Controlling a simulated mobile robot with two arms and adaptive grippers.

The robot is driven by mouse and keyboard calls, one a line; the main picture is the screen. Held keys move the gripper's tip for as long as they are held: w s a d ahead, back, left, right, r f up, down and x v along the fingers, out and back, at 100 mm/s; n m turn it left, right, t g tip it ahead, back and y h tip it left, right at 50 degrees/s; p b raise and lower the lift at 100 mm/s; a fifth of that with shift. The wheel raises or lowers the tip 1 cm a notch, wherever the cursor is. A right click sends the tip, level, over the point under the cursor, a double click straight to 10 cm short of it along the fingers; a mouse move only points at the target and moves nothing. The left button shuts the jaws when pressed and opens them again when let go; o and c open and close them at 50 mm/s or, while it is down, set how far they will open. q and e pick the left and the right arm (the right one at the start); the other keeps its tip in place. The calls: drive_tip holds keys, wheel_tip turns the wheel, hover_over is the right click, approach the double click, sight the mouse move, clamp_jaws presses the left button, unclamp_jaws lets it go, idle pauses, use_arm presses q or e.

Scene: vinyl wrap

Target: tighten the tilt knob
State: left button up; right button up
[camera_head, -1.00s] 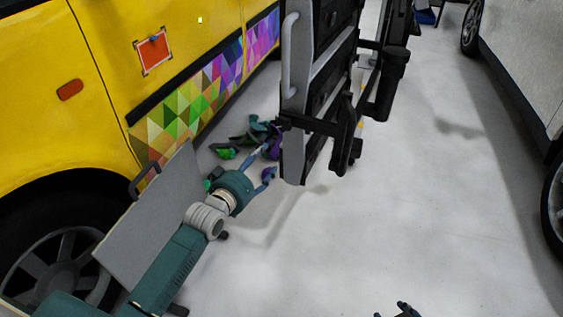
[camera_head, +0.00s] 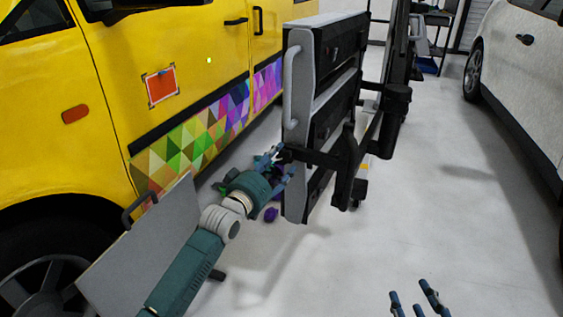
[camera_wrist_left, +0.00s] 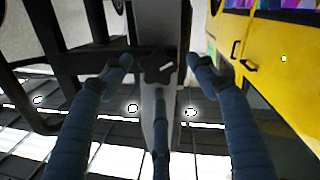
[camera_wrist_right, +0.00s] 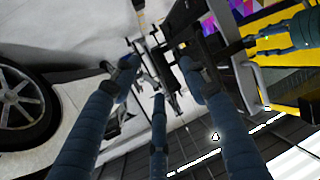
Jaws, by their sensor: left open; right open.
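In the head view the knob (camera_head: 285,152) is small and partly hidden, at the near left side of the upright cart. My left gripper (camera_head: 281,162) is open at the knob, its fingertips (camera_wrist_left: 158,66) on either side of it; I cannot tell whether they touch it. My right gripper (camera_head: 415,303) is open and empty over the floor at the bottom, well away from the knob.
The upright black and grey cart (camera_head: 297,110) stands beside the yellow van (camera_head: 100,100) with its patterned vinyl strip. A grey board (camera_head: 140,250) with a handle is beside my left arm. A white car (camera_head: 525,90) is at right. The floor (camera_head: 450,210) between is clear.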

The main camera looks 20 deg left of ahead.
use_arm(q)
drive_tip(key=shift+w+d, duration=0.25)
drive_tip(key=shift+w, duration=0.95)
use_arm(e)
drive_tip(key=r, duration=0.1)
drive_tip(key=r+t, duration=0.1)
drive_tip(key=w+r+t, duration=0.1)
drive_tip(key=r, duration=0.1)
drive_tip(key=shift+w+a+y, duration=0.1)
drive_tip(key=shift+a+y, duration=0.3)
use_arm(q)
drive_tip(key=shift+c, duration=0.6)
drive_tip(key=c, duration=1)
